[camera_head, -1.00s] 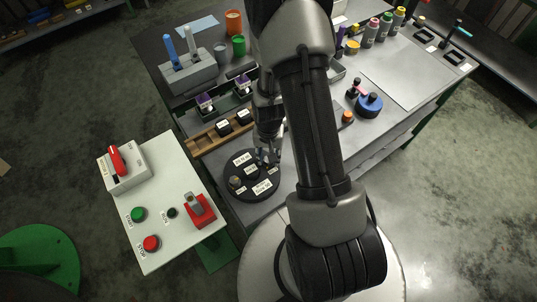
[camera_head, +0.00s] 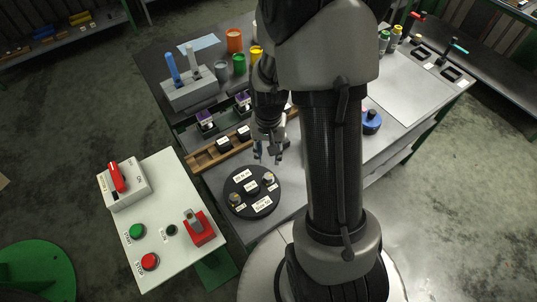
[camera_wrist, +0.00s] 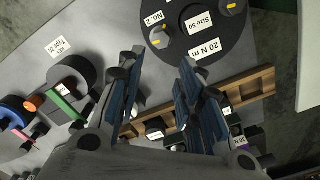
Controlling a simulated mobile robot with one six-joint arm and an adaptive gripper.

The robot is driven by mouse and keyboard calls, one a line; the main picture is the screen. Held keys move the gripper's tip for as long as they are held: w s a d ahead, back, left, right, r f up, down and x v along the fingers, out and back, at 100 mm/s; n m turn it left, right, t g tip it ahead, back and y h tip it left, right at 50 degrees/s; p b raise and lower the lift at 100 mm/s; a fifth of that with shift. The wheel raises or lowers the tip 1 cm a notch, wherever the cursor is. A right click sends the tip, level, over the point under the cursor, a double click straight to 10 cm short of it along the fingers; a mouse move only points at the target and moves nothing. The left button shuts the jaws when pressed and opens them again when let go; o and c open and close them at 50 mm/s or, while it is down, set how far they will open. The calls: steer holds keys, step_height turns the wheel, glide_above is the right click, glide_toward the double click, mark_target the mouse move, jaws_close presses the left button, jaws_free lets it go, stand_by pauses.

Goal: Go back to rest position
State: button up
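My gripper (camera_head: 268,157) is above the work table, just behind and to the right of the round black plate (camera_head: 236,209). Its two fingers stand apart with nothing between them; they also show in the wrist view (camera_wrist: 155,95). The black plate carries white labels and two metal pieces with yellow marks. In the wrist view the plate (camera_wrist: 207,48) lies beyond the fingertips. My arm hides much of the table's middle and right.
A wooden rack (camera_head: 222,153) holds black pieces. A grey stand (camera_head: 190,92) holds a blue and a grey tool. A control panel (camera_head: 165,208) has a red switch and buttons. Cups stand at the back. A blue round item (camera_head: 371,122) is to the right.

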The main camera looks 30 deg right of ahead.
stand_by(0.4)
steer(key=s+a+r+n+t+b, duration=0.1)
steer(key=a+r+n, duration=0.15)
steer(key=r, duration=0.35)
steer(key=s+a+r+n+t+b, duration=0.1)
steer(key=s+a+r+b, duration=0.15)
steer(key=r, duration=0.45)
steer(key=s+a+r+n+t+b, duration=0.2)
steer(key=s+a+r+n, duration=0.2)
steer(key=s, duration=0.6)
step_height(320, 180, up, 2)
steer(key=shift+s+a+r+t, duration=0.1)
steer(key=shift+s+a+t, duration=0.2)
steer(key=shift+a, duration=0.85)
